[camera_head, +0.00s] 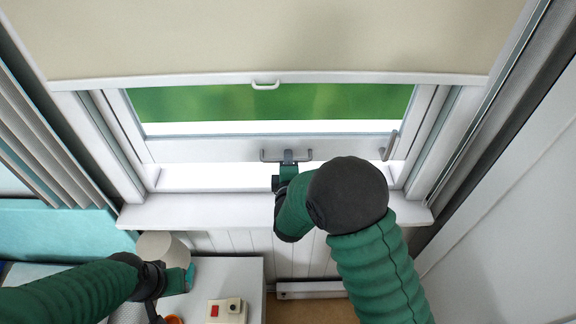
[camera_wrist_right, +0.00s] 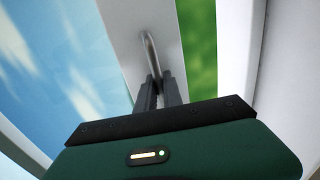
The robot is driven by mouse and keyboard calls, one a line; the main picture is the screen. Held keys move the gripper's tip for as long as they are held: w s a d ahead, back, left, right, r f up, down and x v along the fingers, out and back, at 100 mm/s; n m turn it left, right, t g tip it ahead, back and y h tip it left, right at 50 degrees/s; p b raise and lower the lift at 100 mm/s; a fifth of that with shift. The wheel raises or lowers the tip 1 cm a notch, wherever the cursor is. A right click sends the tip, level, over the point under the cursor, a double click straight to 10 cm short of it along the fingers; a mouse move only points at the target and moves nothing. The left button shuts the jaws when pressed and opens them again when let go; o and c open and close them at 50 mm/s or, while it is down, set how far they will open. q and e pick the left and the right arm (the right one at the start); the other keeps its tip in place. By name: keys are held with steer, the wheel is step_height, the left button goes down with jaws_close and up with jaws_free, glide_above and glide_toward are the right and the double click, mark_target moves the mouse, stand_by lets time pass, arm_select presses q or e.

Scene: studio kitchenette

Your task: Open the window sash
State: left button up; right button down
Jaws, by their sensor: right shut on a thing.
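The white window sash (camera_head: 210,150) fills the middle of the head view, with a green outdoor view behind its glass. A horizontal metal bar handle (camera_head: 268,156) sits on its bottom rail. My right gripper (camera_head: 288,158) is shut on this bar handle at about its middle. In the right wrist view the gripper's two dark fingers (camera_wrist_right: 158,92) close around the metal handle (camera_wrist_right: 150,52). A second, upright lever handle (camera_head: 389,146) is at the right end of the sash. My left gripper (camera_head: 189,278) is low at the left, over a counter; its jaw state is unclear.
A cream blind (camera_head: 270,40) with a small pull (camera_head: 265,85) hangs above the glass. The white sill (camera_head: 190,212) runs below the sash. A pale cylinder (camera_head: 162,247) and a box with a red switch (camera_head: 226,310) are near my left gripper.

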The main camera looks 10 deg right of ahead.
steer(key=p, duration=1)
glide_toward(288, 104)
steer(key=x, duration=0.5)
steer(key=c, duration=1.5)
jaws_free()
steer(key=shift+a, duration=0.1)
